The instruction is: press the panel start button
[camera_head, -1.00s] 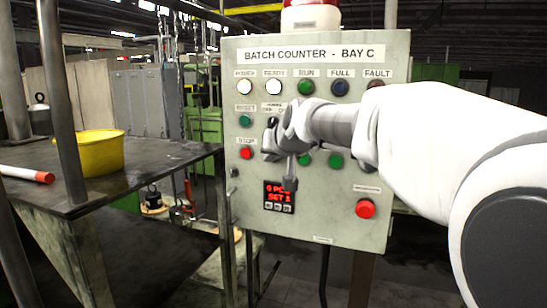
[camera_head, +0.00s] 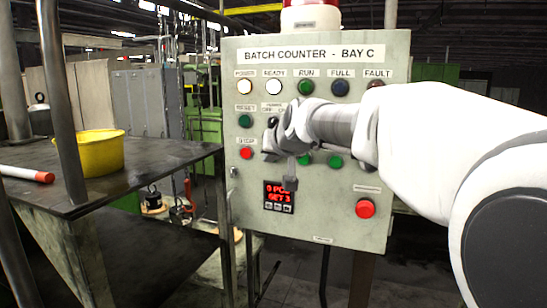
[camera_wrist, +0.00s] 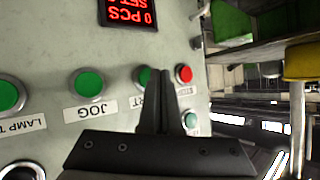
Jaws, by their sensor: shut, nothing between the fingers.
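The control panel (camera_head: 330,225) faces me, upright, labelled BATCH COUNTER - BAY C. My gripper (camera_head: 290,182) is in front of its middle left. In the wrist view, turned upside down, the gripper (camera_wrist: 163,75) shows shut and empty, its fingers pointing at the panel. The green start button (camera_wrist: 144,74) is partly covered by the fingers, as is its label, of which "RT" shows. I cannot tell whether the fingertips touch it. In the head view the arm hides this button. The red stop button (camera_wrist: 184,74) lies just right of the fingers.
The jog button (camera_wrist: 89,83) and lamp test button (camera_wrist: 8,94) are in the same row. A red lit display (camera_head: 279,196) is below the gripper. A large red button (camera_head: 365,208) is lower right. A table (camera_head: 120,175) with a yellow bowl (camera_head: 93,154) stands left.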

